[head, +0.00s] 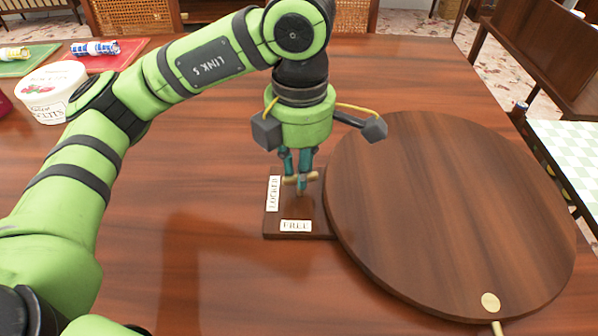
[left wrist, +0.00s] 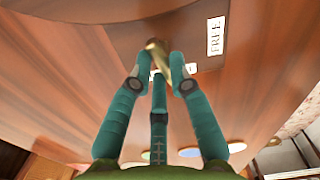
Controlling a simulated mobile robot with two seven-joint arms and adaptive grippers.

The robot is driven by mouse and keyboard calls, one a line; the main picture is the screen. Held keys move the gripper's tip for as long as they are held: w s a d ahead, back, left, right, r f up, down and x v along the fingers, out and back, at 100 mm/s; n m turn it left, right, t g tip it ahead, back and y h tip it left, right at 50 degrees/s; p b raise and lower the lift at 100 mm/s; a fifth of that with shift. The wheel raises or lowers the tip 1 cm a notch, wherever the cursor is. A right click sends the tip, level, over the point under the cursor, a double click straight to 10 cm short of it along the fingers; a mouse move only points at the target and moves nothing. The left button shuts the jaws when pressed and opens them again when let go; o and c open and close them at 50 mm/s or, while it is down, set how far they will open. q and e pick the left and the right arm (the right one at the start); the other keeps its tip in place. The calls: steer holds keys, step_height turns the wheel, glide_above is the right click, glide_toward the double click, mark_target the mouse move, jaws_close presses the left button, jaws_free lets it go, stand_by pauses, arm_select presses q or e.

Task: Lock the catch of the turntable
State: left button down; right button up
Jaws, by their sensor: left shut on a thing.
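The turntable (head: 450,210) is a large round brown wooden disc on the right of the table. A flat wooden base plate (head: 318,226) juts out from its left side. The plate carries a LOCKED label (head: 273,193) on its left edge and a FREE label (head: 296,226) along its near edge; FREE also shows in the left wrist view (left wrist: 215,36). The small brass catch (head: 301,180) stands over the plate. My left gripper (head: 299,177) points down and is shut on the catch (left wrist: 158,54). The fingers partly hide it, so its exact direction is unclear. My right gripper is not in view.
A pale disc (head: 490,302) marks the turntable's near rim. A white tub (head: 55,92), a red board (head: 100,55) and a green board (head: 22,62) stand at the far left. A chequered surface (head: 570,160) is at the right. The table's middle front is clear.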

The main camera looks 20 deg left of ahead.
arm_select(q)
steer(key=shift+m+b, duration=0.6)
steer(key=shift+m, duration=0.9)
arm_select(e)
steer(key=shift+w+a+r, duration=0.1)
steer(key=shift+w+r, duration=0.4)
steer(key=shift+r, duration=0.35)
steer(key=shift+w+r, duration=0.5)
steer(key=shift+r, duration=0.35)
arm_select(q)
steer(key=c, duration=1.1)
jaws_free()
steer(key=shift+d, duration=0.1)
steer(key=shift+c, duration=0.2)
step_height(320, 180, up, 12)
